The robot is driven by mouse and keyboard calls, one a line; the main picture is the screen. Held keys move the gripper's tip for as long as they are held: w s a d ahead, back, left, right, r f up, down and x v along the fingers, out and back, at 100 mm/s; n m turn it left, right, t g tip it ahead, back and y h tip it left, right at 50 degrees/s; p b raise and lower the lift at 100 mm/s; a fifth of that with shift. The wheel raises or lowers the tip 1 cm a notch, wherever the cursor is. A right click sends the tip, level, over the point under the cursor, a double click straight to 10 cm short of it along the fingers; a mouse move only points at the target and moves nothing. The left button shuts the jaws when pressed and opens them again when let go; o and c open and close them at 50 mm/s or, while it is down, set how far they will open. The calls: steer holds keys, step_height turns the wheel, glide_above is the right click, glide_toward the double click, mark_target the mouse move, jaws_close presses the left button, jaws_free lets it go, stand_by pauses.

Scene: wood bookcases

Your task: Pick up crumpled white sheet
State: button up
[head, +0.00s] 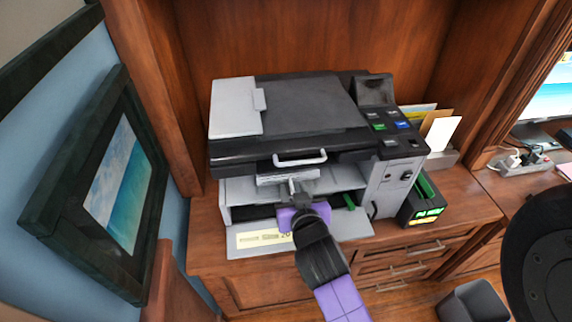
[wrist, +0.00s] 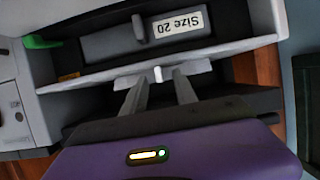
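My gripper (head: 294,187) has a purple body and reaches into the open front of the grey and black printer (head: 290,118). In the wrist view its two grey fingers (wrist: 158,77) stand apart with a gap between the tips. A small pale bit shows in that gap; I cannot tell whether it is part of the crumpled white sheet or of the printer, or whether the fingers touch it. The purple body hides part of the printer's lower tray.
Printer shelves lie close above and below the fingers. A "Size 20" label (wrist: 180,25) marks a grey part inside. A framed picture (head: 115,185) is at left; a dark bin (head: 472,302) stands below.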

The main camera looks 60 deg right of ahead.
jaws_close()
stand_by(0.4)
steer(key=shift+r, duration=0.6)
steer(key=f+v, duration=0.2)
steer(key=v, duration=0.7)
steer(key=s+a+f+v, duration=0.1)
steer(key=f+v, duration=0.1)
steer(key=v, duration=0.6)
steer(key=shift+s+a+r, duration=0.15)
steer(key=shift+s+a, duration=0.05)
steer(key=shift+a, duration=0.15)
